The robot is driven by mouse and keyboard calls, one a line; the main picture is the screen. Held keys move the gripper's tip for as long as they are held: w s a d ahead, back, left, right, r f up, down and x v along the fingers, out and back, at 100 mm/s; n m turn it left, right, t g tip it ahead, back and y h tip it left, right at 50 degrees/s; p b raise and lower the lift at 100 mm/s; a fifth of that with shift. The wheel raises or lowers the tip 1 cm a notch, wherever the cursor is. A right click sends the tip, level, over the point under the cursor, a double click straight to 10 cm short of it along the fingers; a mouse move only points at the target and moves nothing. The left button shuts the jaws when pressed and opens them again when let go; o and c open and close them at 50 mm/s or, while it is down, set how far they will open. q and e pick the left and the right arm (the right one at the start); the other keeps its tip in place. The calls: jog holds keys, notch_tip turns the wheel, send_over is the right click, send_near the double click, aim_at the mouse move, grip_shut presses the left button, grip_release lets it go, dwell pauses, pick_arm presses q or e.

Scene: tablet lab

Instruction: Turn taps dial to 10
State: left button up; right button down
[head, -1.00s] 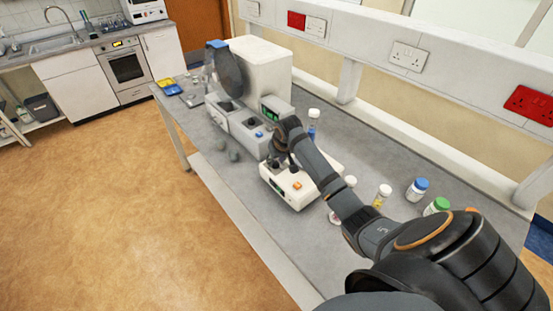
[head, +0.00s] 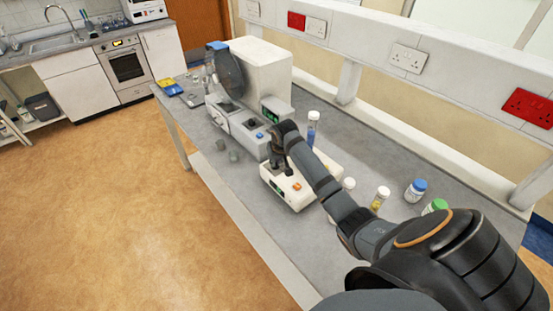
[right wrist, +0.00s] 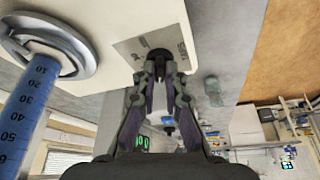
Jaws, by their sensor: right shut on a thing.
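The cream tap device (head: 302,198) stands on the grey bench, with an orange button and a small display on its front. My right gripper (head: 280,163) is over its left end and hides the dial in the head view. In the right wrist view the dark round dial (right wrist: 159,54) sits on a grey label plate (right wrist: 138,45) with lettering too small to read surely. My right gripper (right wrist: 160,72) is shut on the dial, with a fingertip on either side. The dial's setting cannot be read. My left gripper is not in view.
A measuring cylinder with blue liquid (head: 312,128) stands just behind the device. A larger white machine (head: 265,75) stands to the left. Bottles with blue (head: 416,190) and green (head: 436,206) caps stand at the right. The bench's front strip is fairly clear.

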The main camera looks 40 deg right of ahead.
jog(key=m+p, duration=0.1)
jog(key=m+h+p, duration=0.1)
jog(key=shift+a+r+m, duration=0.2)
jog(key=shift+r+m, duration=0.1)
jog(key=shift+w+f+m+g+h+p, duration=0.15)
jog(key=shift+m+g+h+p, duration=0.2)
jog(key=shift+m+p, duration=0.45)
jog(key=shift+w+a+m+g+h, duration=0.1)
jog(key=shift+m+g+h, duration=0.2)
jog(key=shift+m, duration=0.7)
jog(key=shift+w+m+g+h, duration=0.1)
jog(key=shift+m+g+h, duration=0.15)
jog(key=shift+m, duration=1.05)
jog(key=c, duration=1.4)
grip_release()
jog(key=shift+s, duration=0.1)
jog(key=shift+f, duration=0.1)
jog(key=shift+a, duration=0.1)
